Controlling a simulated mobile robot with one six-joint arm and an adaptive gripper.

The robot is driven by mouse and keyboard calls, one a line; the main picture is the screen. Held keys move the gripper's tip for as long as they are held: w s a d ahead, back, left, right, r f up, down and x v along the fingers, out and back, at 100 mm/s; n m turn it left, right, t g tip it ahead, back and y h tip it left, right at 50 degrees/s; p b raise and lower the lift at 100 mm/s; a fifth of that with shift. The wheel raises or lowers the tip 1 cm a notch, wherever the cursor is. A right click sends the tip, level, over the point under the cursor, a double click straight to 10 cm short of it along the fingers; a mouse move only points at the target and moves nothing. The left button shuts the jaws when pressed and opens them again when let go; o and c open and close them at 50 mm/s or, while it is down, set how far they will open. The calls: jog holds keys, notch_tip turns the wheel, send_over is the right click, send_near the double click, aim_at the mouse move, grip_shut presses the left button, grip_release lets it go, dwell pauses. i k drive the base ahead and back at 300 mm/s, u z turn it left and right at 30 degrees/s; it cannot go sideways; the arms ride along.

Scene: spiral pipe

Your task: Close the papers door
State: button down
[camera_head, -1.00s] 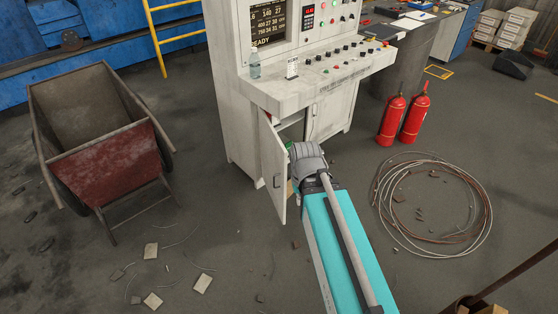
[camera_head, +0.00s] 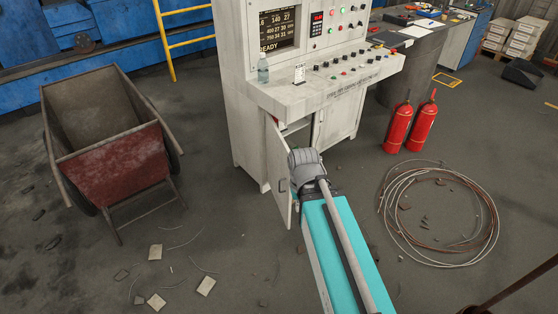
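The papers door (camera_head: 277,170) is the left door of the white control cabinet (camera_head: 243,110). It stands open, swung out toward the camera, with a dark handle on its outer face. The cabinet opening behind it is partly visible, and the right door (camera_head: 337,116) is shut. My teal and grey arm reaches in from the bottom, its grey wrist just right of the open door's edge. My gripper is hidden beyond the wrist, so its fingers and any contact with the door cannot be seen.
A rusty red cart (camera_head: 112,160) stands to the left. Two red fire extinguishers (camera_head: 410,127) and a coil of cable (camera_head: 438,215) are on the floor to the right. Rubble pieces (camera_head: 206,285) lie at the front left. A bottle (camera_head: 263,70) stands on the console ledge.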

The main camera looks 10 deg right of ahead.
aim_at(277, 151)
jog(key=u, duration=0.35)
jog(key=i, duration=1)
jog(key=z, duration=0.05)
